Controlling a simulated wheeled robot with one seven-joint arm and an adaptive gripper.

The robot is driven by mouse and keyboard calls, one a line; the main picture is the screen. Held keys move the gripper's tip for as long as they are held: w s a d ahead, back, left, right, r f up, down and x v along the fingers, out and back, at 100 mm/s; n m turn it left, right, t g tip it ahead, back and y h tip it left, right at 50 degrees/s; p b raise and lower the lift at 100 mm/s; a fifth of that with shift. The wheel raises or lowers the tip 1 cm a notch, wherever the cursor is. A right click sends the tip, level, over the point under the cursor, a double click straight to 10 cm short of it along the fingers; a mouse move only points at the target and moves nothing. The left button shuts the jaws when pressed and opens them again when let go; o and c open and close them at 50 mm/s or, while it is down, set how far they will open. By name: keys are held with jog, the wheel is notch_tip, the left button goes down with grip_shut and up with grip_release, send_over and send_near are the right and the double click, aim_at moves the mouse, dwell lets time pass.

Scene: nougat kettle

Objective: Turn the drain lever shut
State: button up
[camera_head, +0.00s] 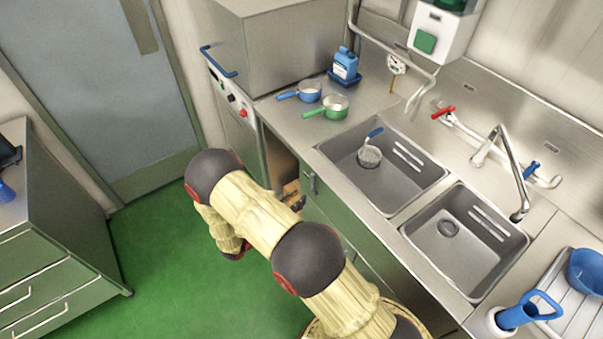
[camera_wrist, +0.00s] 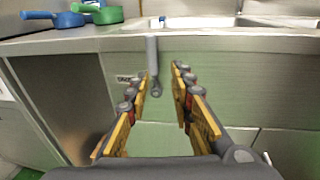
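The drain lever (camera_wrist: 152,62) is a grey bar with a rounded lower end, hanging straight down below the counter's front edge in the wrist view. It also shows in the head view (camera_head: 312,182) on the front below the left sink. My gripper (camera_wrist: 164,82) is open, its yellow-padded fingers pointing at the cabinet front. The lever's lower part appears between the two fingertips, nearer the left one. Whether either finger touches it I cannot tell. In the head view the gripper (camera_head: 293,193) is partly hidden by my arm, close left of the lever.
Two steel sinks, left (camera_head: 380,185) and right (camera_head: 465,255), lie in the counter. A green pan (camera_head: 333,106) and a blue pan (camera_head: 307,91) stand on it. An open recess (camera_wrist: 75,100) is left of the lever. The green floor (camera_head: 180,260) is clear.

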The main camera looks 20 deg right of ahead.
aim_at(311, 180)
jog(key=shift+t, duration=0.4)
jog(key=w+d, duration=0.1)
jog(key=d, duration=0.1)
jog(key=w+d+r, duration=0.1)
jog(key=d, duration=0.1)
jog(key=w+d, duration=0.2)
jog(key=shift+d+r+b, duration=0.25)
jog(key=shift+d+b, duration=0.1)
jog(key=shift+d, duration=0.05)
jog(key=shift+c, duration=0.4)
grip_shut()
